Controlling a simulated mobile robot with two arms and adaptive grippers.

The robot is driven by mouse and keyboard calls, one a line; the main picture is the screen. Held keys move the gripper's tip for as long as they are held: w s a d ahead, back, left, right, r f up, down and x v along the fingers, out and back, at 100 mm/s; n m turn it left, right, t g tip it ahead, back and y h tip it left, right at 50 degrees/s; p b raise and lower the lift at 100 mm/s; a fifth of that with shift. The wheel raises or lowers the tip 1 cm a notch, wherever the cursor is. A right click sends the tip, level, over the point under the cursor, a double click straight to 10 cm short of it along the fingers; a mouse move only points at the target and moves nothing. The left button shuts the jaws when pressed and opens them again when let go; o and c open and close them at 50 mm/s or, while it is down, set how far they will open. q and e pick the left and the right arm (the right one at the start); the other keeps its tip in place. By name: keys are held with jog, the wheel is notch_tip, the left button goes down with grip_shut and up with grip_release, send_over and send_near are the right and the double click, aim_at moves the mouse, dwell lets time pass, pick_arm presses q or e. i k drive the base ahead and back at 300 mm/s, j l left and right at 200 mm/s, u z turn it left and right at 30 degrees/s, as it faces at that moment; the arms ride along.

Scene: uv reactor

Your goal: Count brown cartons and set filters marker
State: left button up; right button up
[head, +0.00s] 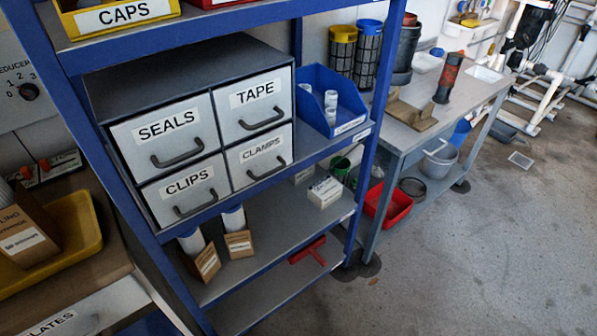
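Two brown cartons stand on the blue rack's lower shelf, a left one (207,263) and a right one (239,244). Both have white labels and white cylinders showing at their tops. Another brown carton (24,240) with a white label lies tilted in a yellow tray (82,215) at the left edge, partly cut off. A brown open cardboard piece (411,115) lies on the grey bench at the right; I cannot tell if it is a carton. I see no marker labelled filters. Neither gripper is in view.
A blue rack (345,215) holds a grey drawer cabinet (180,75) labelled SEALS, TAPE, CLIPS and CLAMPS. A dial (29,91) with numbers is on the left wall. A blue bin (328,98), white box (325,192) and red tub (387,203) stand nearby. Floor at right is mostly clear.

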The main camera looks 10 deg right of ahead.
aim_at(44, 163)
jog(key=k+u, duration=0.15)
jog(key=u, duration=1.35)
